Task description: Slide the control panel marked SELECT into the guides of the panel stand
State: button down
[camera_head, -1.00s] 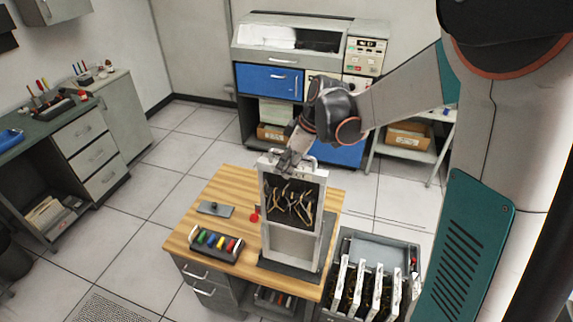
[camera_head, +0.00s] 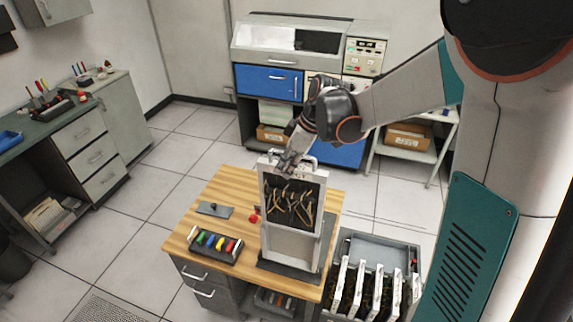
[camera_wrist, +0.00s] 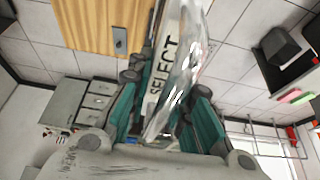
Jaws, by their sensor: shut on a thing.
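The control panel (camera_head: 291,203) is a light-framed board with a dark face and several tan wires. It stands upright at the panel stand (camera_head: 291,245), with its lower edge above the stand's pale lower part. In the wrist view its top edge (camera_wrist: 165,75) reads SELECT. My gripper (camera_head: 287,165) is shut on the panel's top edge, and its teal fingers flank that edge in the wrist view (camera_wrist: 160,112). The stand's dark base rests on the wooden table. I cannot tell how far the panel's edges sit inside the guides.
The wooden table (camera_head: 222,186) also holds a rack of coloured pieces (camera_head: 215,243), a small grey plate with a knob (camera_head: 214,209) and a red object (camera_head: 254,218). A grey crate (camera_head: 378,250) with several upright panels stands at the right. Open floor lies to the left.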

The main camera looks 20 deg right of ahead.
aim_at(287, 209)
jog(key=shift+f, duration=0.15)
jog(key=shift+f+b, duration=1.9)
jog(key=shift+f, duration=0.1)
jog(key=shift+f+b, duration=2.95)
jog(key=shift+f, duration=0.55)
jog(key=shift+f+b, duration=2.95)
jog(key=shift+f, duration=0.7)
